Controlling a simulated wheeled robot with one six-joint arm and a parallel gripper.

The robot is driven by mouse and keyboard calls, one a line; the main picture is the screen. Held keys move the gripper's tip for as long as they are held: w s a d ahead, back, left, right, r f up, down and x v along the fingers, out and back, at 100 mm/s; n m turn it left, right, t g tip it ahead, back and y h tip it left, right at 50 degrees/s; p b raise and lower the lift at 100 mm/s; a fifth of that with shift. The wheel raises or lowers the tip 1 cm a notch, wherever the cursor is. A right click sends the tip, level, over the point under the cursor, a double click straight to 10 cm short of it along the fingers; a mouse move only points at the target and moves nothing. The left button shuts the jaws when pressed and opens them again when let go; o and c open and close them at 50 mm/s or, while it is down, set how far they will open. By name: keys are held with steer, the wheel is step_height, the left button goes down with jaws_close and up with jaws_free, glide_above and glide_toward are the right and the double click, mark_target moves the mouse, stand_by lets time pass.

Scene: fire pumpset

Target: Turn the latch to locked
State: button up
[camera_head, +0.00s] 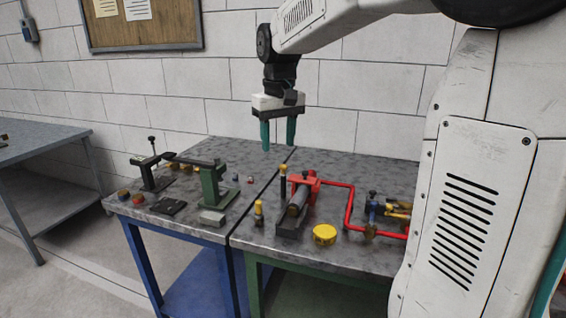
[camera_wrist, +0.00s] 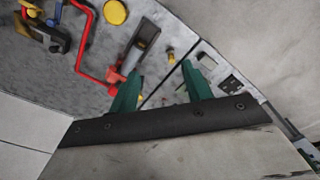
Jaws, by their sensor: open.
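My gripper (camera_head: 278,141) hangs open and empty, its two teal fingers pointing down above the back of the benches. In the wrist view the open fingers (camera_wrist: 163,88) show with bare bench between them. Below and in front is a red pump (camera_head: 303,181) with a grey cylinder (camera_head: 298,203) and an upright black post with a yellow top (camera_head: 283,182); the pump (camera_wrist: 131,62) also shows in the wrist view. A short yellow-and-black post (camera_head: 259,212) stands to its left. No part is clearly recognisable as the latch, so its position cannot be told.
A red pipe (camera_head: 350,207) runs right to blue and yellow valves (camera_head: 388,210). A yellow round cap (camera_head: 325,235) lies at the front. The left bench carries a green stand (camera_head: 210,186), a black stand (camera_head: 153,172) and small parts. A block wall stands close behind.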

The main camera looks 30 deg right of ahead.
steer(key=w+d+f, duration=0.3)
steer(key=w+d, duration=0.2)
steer(key=w, duration=0.4)
glide_above(283, 165)
steer(key=shift+m+g, duration=0.3)
steer(key=f, duration=0.6)
steer(key=shift+s+a+f, duration=0.1)
steer(key=shift+s, duration=0.15)
steer(key=shift+w+f, duration=0.1)
steer(key=shift+f, duration=0.25)
step_height(283, 165, down, 7)
steer(key=shift+f, duration=0.1)
steer(key=c, duration=1)
